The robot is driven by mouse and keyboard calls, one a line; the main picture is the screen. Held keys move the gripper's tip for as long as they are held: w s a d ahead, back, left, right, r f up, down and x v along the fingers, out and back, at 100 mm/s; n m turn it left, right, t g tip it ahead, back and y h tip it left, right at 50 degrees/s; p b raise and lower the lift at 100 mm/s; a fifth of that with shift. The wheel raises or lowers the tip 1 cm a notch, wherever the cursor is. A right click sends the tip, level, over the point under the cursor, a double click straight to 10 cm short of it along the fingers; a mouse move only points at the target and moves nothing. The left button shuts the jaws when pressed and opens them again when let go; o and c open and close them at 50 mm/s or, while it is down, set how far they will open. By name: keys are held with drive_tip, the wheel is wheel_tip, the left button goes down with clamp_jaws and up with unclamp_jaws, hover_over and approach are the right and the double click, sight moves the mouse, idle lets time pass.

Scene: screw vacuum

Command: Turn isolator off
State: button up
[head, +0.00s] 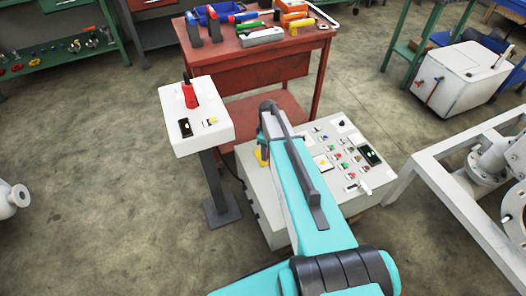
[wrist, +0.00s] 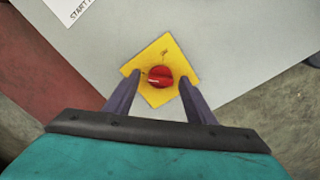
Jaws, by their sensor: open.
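The isolator is a red round knob (wrist: 160,76) on a yellow square plate (wrist: 158,50), on the pale grey top of a control cabinet. In the wrist view a lighter line crosses the knob. My gripper (wrist: 159,80) is open and empty. Its two dark fingers appear on either side of the knob, with gaps between; I cannot tell how far above the plate the tips are. In the head view a bit of the yellow plate (head: 262,156) shows at the cabinet's left, and my arm hides the knob and the fingertips.
The control cabinet (head: 252,196) carries several buttons and a dark display (head: 371,155) to the right of my arm. A white pedestal box (head: 202,132) with a red-handled lever (head: 190,94) stands left. A red tool table (head: 255,50) is behind. Open floor lies left.

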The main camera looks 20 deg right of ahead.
wheel_tip(320, 180, up, 14)
idle(0.9)
drive_tip(key=shift+f, duration=0.15)
idle(0.3)
